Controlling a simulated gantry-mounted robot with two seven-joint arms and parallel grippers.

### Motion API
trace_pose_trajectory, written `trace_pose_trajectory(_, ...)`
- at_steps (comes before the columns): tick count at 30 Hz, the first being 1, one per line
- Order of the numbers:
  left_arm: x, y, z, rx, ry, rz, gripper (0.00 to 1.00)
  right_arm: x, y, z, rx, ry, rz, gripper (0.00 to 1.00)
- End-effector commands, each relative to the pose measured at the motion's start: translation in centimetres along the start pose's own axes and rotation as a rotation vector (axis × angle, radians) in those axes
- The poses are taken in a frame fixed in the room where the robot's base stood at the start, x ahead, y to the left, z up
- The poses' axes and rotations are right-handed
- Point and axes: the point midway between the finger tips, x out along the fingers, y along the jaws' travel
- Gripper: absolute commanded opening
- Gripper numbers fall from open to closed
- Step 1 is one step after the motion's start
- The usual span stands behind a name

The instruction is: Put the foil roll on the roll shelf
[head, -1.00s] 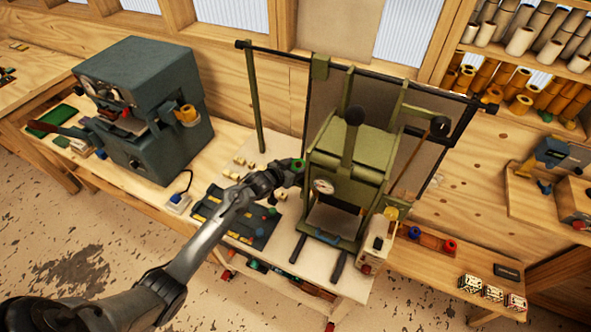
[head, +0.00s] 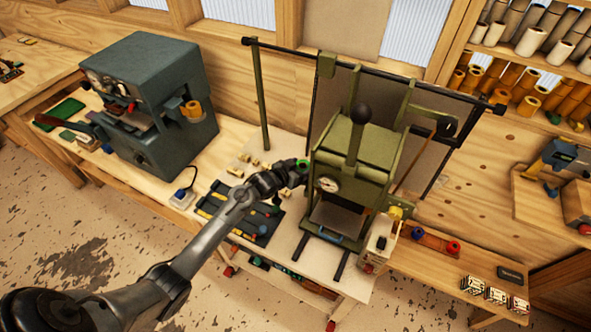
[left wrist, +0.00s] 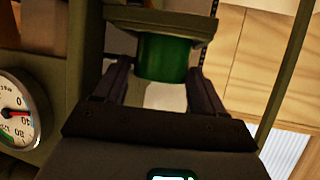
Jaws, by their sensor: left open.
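A green foil roll (left wrist: 165,58) shows in the left wrist view, under a dark olive part of the press. My left gripper (left wrist: 159,68) is open, with one finger on each side of the roll. In the head view the roll is a small green ring (head: 303,165) beside the olive press (head: 357,160), and my left gripper (head: 294,168) is right at it. Contact between the fingers and the roll cannot be told. A wall shelf (head: 545,65) at the upper right holds several pale and orange rolls. My right gripper is not in view.
A blue-grey machine (head: 150,100) stands on the left. A dark tool mat (head: 240,212) lies below my forearm. A lower shelf under the bench holds coloured rolls (head: 290,274).

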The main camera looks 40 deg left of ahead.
Motion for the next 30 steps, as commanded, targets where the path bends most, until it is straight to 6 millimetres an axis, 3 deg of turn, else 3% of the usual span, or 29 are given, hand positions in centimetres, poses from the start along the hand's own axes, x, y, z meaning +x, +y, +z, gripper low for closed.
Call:
trace_pose_trajectory(8, -2.4, -0.1, -0.1, 0.0, 0.0, -0.001, 0.7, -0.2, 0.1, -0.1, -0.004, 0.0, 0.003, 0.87)
trace_pose_trajectory(18, -8.3, 0.0, -0.1, 0.002, -0.001, 0.0, 0.7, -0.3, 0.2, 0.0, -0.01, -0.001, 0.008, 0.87)
trace_pose_trajectory(25, -11.2, 0.0, -0.1, 0.001, 0.0, 0.001, 0.7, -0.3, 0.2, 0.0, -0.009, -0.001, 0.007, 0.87)
trace_pose_trajectory(30, -13.0, 1.7, 1.6, 0.026, -0.062, -0.012, 0.7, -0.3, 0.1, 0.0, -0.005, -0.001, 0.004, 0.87)
